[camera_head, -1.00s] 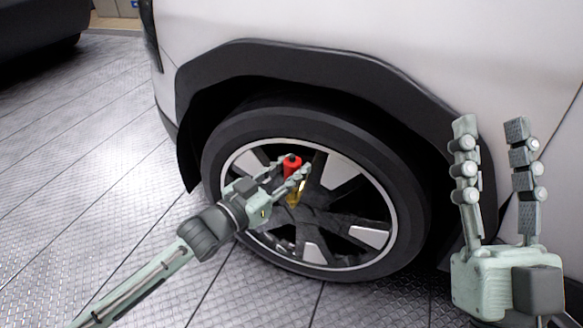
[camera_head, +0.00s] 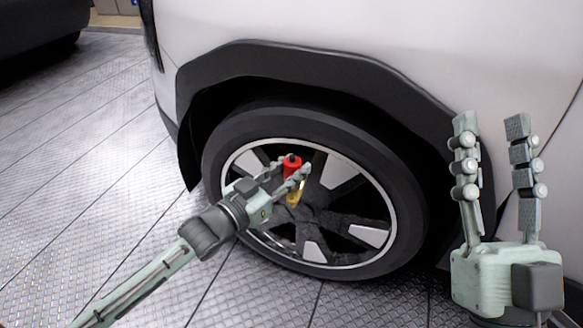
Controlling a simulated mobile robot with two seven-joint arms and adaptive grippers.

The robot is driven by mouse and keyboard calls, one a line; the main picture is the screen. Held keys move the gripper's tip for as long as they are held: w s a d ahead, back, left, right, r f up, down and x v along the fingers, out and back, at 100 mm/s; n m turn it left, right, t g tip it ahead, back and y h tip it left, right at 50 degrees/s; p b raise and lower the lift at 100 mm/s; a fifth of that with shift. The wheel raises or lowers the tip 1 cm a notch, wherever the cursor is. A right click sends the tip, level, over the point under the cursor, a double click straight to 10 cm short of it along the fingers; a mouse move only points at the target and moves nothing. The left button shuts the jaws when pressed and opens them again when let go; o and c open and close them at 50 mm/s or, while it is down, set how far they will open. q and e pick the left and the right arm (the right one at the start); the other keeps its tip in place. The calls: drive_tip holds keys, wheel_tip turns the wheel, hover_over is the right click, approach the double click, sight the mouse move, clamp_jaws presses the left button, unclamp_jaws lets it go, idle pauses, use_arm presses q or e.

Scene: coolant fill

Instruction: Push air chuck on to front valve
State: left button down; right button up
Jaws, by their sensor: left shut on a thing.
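The air chuck (camera_head: 291,168) has a red body with a black top and a brass-coloured lower end. My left gripper (camera_head: 290,171) is shut on it and holds it upright in front of the front wheel (camera_head: 313,138). The brass end points down towards the wheel's hub area. The front valve cannot be made out, so I cannot tell whether the chuck touches it. My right gripper (camera_head: 492,128) is open and empty, fingers pointing up, at the right beside the car body.
The white car body (camera_head: 400,40) and dark wheel arch (camera_head: 300,60) surround the tyre from above. The metal plate floor (camera_head: 90,170) is clear at the left. A dark vehicle (camera_head: 38,25) stands at the back left.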

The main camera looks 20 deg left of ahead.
use_arm(q)
drive_tip(key=shift+p, duration=0.3)
drive_tip(key=shift+f+b, duration=0.6)
drive_tip(key=shift+f, duration=1)
drive_tip(key=c, duration=1)
unclamp_jaws()
drive_tip(key=shift+c, duration=0.2)
drive_tip(key=v, duration=1.2)
